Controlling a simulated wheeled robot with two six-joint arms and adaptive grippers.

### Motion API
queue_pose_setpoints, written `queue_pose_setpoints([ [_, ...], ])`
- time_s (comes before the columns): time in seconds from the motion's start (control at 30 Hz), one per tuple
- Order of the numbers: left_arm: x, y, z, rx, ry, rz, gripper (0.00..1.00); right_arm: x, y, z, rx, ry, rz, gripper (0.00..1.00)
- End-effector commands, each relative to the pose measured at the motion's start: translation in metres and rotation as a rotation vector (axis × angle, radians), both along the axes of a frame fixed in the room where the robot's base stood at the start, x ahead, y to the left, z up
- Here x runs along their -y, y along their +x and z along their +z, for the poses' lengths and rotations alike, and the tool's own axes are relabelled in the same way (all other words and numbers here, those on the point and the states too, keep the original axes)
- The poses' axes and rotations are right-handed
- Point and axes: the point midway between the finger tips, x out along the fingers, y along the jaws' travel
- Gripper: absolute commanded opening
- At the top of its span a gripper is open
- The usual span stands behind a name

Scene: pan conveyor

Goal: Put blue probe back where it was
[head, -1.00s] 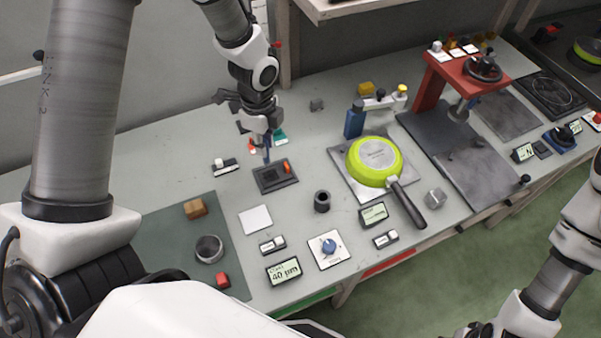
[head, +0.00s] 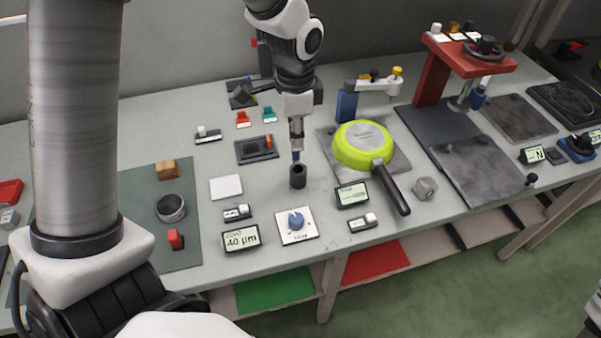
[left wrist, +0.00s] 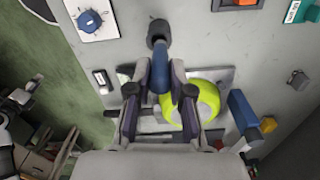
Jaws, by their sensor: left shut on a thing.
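My left gripper (head: 296,138) points down over the bench and is shut on the blue probe (head: 296,156). The probe is upright, with its blue part showing below the fingers. It also shows between the fingers in the left wrist view (left wrist: 160,78). Right under it stands a dark round holder (head: 298,178), also seen in the left wrist view (left wrist: 158,30). The probe's lower end is at or just above the holder's mouth; I cannot tell whether it has entered. My right gripper is out of view.
A green pan (head: 358,146) lies upside down on a plate just right of the holder, its handle toward the front. A black tray (head: 247,153) is behind left. A knob panel (head: 297,226) and a small display (head: 352,195) stand in front.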

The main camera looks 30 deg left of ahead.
Motion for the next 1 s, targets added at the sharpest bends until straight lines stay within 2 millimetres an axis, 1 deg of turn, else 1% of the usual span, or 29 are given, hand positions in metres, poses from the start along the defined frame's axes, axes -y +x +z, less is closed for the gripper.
queue_pose_setpoints([
  [0.03,0.0,-0.001,-0.012,-0.005,0.001,-0.001,0.0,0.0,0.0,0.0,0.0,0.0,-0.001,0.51],
  [0.1,0.0,-0.001,-0.024,-0.004,0.0,-0.001,0.0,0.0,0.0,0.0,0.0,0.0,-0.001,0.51],
  [0.23,0.0,-0.001,-0.042,-0.003,0.0,-0.002,0.0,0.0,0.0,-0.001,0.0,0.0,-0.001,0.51],
  [0.33,0.0,-0.001,-0.06,-0.003,0.001,-0.001,0.0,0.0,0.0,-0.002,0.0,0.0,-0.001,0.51],
  [0.4,0.0,0.0,-0.068,-0.001,-0.001,-0.002,0.0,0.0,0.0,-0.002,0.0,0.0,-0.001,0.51],
  [0.63,0.0,0.0,-0.068,0.001,0.001,-0.002,0.0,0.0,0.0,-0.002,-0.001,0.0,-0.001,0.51],
  [0.73,0.0,0.0,-0.071,-0.001,0.001,-0.002,0.0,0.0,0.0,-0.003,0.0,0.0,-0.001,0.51],
  [0.77,0.0,0.0,-0.072,0.0,0.0,-0.002,0.24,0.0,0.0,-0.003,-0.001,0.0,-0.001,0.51],
  [0.8,0.0,0.0,-0.071,0.0,0.0,-0.002,0.38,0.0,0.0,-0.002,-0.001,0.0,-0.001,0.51],
  [0.83,0.0,0.0,-0.071,0.0,0.0,-0.002,0.46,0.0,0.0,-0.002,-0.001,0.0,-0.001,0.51],
  [1.0,0.0,0.0,-0.071,0.001,0.001,-0.002,0.46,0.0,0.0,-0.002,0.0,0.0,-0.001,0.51],
])
